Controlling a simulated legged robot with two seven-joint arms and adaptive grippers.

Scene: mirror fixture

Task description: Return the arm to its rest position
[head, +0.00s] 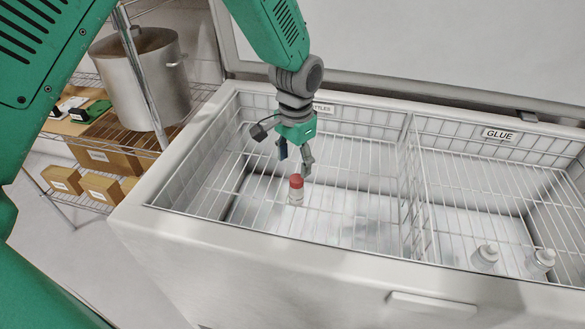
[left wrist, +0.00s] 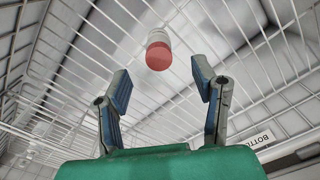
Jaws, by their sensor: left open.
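My left gripper (head: 293,160) hangs over the left wire basket of the chest freezer, with its arm coming down from the top of the head view. Its two fingers are spread apart with nothing between them, as the left wrist view (left wrist: 162,95) also shows. A small white bottle with a red cap (head: 296,190) stands in that basket, just below the fingertips. In the left wrist view the red cap (left wrist: 158,57) lies beyond the fingertips, apart from them. My right gripper is in neither view.
The white chest freezer (head: 190,245) has its lid raised behind. Its right basket, labelled GLUE (head: 499,134), holds white bottles (head: 485,257). A wire divider (head: 414,190) parts the baskets. At left, a wire shelf holds a large pot (head: 150,80) and cardboard boxes (head: 101,188).

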